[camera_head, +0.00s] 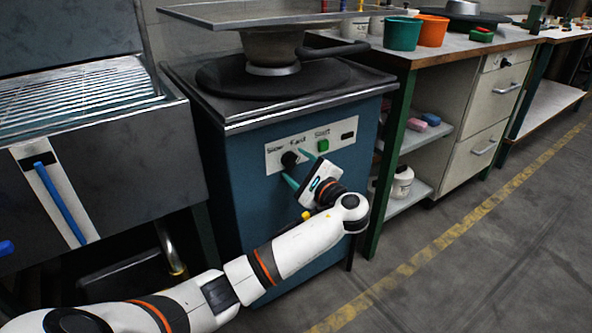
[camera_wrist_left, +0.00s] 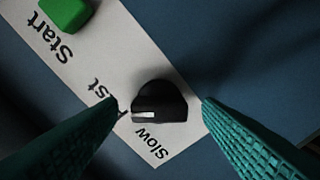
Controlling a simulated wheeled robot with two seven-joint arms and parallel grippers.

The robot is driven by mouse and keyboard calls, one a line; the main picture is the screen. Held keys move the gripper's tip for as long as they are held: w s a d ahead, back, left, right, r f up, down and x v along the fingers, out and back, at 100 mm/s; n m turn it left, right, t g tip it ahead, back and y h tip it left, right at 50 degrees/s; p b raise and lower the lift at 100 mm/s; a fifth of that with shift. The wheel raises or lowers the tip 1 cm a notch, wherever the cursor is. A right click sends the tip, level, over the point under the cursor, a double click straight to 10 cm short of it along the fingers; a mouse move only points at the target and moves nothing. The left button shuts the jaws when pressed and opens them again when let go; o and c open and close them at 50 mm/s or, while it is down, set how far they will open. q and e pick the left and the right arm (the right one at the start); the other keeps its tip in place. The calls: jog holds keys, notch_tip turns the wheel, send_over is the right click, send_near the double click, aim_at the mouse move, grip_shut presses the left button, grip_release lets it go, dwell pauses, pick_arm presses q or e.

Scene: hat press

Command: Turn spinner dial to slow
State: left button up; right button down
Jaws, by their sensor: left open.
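The spinner dial is a black knob (camera_head: 289,159) on a white panel (camera_head: 335,139) on the front of the blue machine. In the left wrist view the dial (camera_wrist_left: 166,96) has a white mark pointing left, between the partly hidden "Fast" label and the "Slow" label (camera_wrist_left: 152,141). My left gripper (camera_head: 293,165) is open at the panel. Its green fingertips (camera_wrist_left: 160,106) stand on either side of the dial, with a visible gap to each side. The left fingertip covers part of "Fast". My right gripper is not in view.
A green start button (camera_head: 323,145) sits right of the dial; it also shows in the left wrist view (camera_wrist_left: 66,12). A metal plate (camera_head: 262,14) and black hose (camera_head: 340,48) are above the machine. A workbench with shelves stands right; open floor lies at front right.

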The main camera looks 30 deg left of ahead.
pick_arm(q)
jog(key=shift+w+a, duration=0.25)
jog(key=shift+a, duration=0.3)
jog(key=c, duration=1)
